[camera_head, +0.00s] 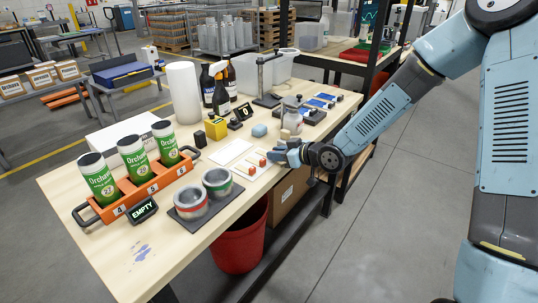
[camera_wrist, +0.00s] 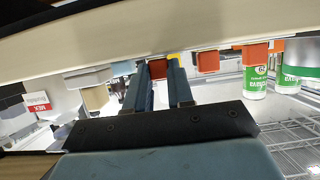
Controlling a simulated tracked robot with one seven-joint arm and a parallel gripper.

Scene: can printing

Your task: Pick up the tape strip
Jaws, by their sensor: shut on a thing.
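Small tape strips with orange end blocks lie by the table's near edge. One orange block (camera_head: 251,169) sits left of my gripper (camera_head: 278,156) in the head view. In the wrist view, my gripper (camera_wrist: 159,90) has its two blue fingers around an orange block (camera_wrist: 157,68), the end of a tape strip. The fingers are shut on it. A second orange block (camera_wrist: 208,61) stands apart beside the fingers. The fingertips are small in the head view, and the held strip's far part is hidden.
A white sheet (camera_head: 230,152) lies beside the strips. A red bin (camera_head: 238,240) is below the edge.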

